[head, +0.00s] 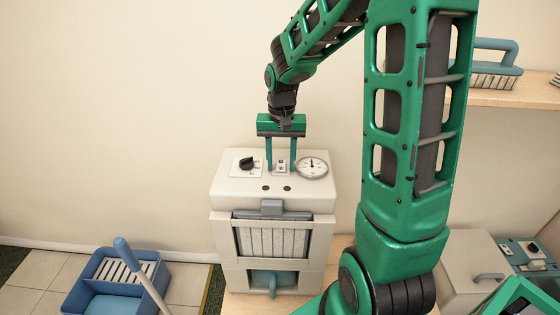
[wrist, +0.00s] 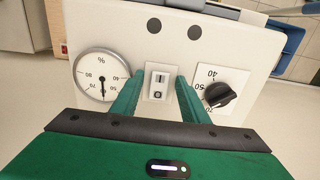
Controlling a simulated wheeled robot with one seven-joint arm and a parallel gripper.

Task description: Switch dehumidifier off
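The dehumidifier (head: 230,190) is a pale box against the wall, with a grey handle and a slatted filter on its front. On its top is a small rocker switch (head: 281,165), also in the wrist view (wrist: 158,84), marked with a bar and a ring. Which side is pressed I cannot tell. A black knob (wrist: 219,95) on a scale plate and a round % gauge (wrist: 102,75) flank the switch. My gripper (head: 281,172) is open and points down, a finger on either side of the switch. Whether the fingertips touch the top is unclear.
A blue mop bucket (head: 85,290) with a mop handle stands on the floor at left. A wooden shelf (head: 510,92) at right holds a blue brush (head: 490,65). A pale box (head: 460,265) with a grey handle is at lower right. The wall behind is bare.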

